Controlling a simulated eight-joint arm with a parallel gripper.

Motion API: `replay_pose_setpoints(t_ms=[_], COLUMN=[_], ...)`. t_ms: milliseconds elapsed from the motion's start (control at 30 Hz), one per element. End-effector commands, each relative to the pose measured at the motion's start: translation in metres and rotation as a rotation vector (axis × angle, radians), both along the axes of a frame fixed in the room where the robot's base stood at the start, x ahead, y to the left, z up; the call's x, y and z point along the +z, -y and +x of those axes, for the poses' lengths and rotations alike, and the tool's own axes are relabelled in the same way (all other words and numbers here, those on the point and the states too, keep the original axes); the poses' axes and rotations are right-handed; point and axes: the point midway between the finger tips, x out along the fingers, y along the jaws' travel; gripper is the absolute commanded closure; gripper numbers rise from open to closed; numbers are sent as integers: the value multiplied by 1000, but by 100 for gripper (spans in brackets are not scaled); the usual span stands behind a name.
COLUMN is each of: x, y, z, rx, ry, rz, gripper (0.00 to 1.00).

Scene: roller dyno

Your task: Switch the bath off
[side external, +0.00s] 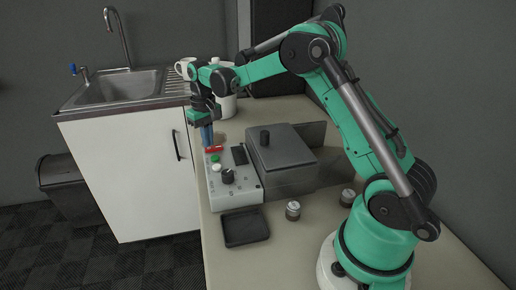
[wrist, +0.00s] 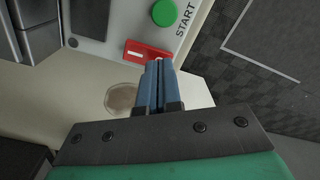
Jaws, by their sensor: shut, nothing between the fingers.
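The bath's grey control panel (side external: 247,183) lies on the counter, beside a grey lidded tank (side external: 283,150). A red switch (side external: 214,149) sits at its far end; it also shows in the wrist view (wrist: 136,48). A green START button (wrist: 164,13) is beside it, also in the side view (side external: 215,158). My gripper (side external: 207,145) points down at the red switch end. In the wrist view its blue fingers (wrist: 158,66) are together and empty, their tips at the switch's edge. I cannot tell whether they touch it. The switch's position is unclear.
A white button (side external: 216,168), a black knob (side external: 228,176) and a dark display (side external: 239,155) are on the panel. A white jug (side external: 227,106) is behind my gripper. A sink (side external: 115,88) is at left.

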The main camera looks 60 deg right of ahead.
Motion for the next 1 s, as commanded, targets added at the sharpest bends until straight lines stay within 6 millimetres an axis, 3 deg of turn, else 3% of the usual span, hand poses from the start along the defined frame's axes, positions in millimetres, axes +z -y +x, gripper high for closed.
replay_pose_setpoints(t_ms=[633, 1000], x=[57, 62], y=[0, 0], z=[0, 0], rx=[0, 0], ry=[0, 0], rz=[0, 0], gripper=[100, 100])
